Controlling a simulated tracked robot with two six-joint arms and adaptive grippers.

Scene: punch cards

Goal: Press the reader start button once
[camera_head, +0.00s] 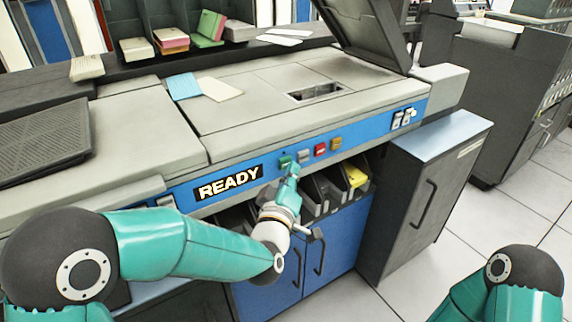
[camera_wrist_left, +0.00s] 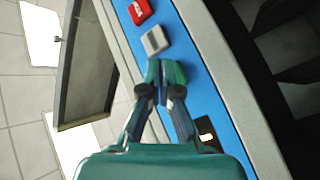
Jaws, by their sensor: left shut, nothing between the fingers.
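The card reader's blue front strip (camera_head: 375,128) carries a row of buttons: a green one (camera_head: 285,161), a white one (camera_head: 305,156), a red one (camera_head: 320,149) and a yellow one (camera_head: 337,143). No start label is legible. My left gripper (camera_head: 291,171) is shut and empty, its tips at the green button; I cannot tell whether they touch. In the left wrist view, the gripper (camera_wrist_left: 161,68) points at the strip just beside the white button (camera_wrist_left: 155,40), with the red button (camera_wrist_left: 139,11) beyond; the fingers largely cover the green button. My right gripper is out of view.
A lit READY sign (camera_head: 230,182) sits left of the buttons. Card slots with a yellow stack (camera_head: 355,177) are under the strip. A raised lid (camera_head: 365,30) stands at the back, and a grey cabinet (camera_head: 430,180) stands to the right.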

